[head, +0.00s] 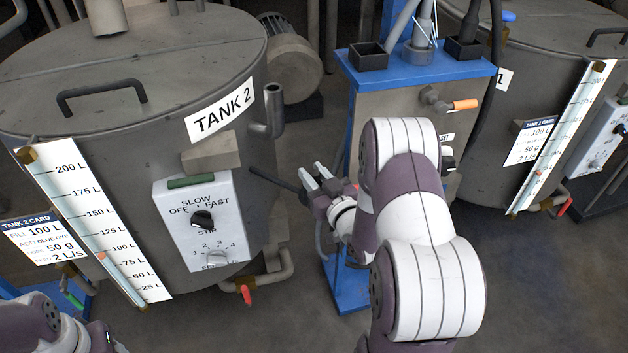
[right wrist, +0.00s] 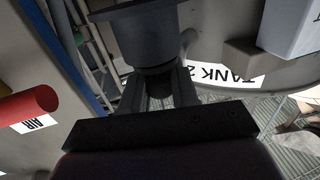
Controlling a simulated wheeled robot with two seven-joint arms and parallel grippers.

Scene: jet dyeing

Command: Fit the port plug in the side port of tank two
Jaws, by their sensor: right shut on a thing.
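Tank two (head: 130,80) is the large grey drum at the left of the head view. A grey upturned pipe stub (head: 272,115) on its right side looks like the side port; nothing visibly sits in it. My right gripper (head: 313,177) is right of and below the stub, clear of the tank. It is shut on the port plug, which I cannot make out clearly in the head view. In the right wrist view the plug (right wrist: 155,38) is a dark, wide-topped cylinder between the fingers. Of my left gripper (head: 103,345), only a part shows at the bottom edge; its fingers are hidden.
A control box (head: 205,225) and a level scale (head: 95,225) stick out from tank two. A blue-framed stand (head: 400,75) with an orange-handled valve stands behind my right arm. A dark thin rod (head: 272,180) lies left of the right gripper. Tank one (head: 545,90) is at right.

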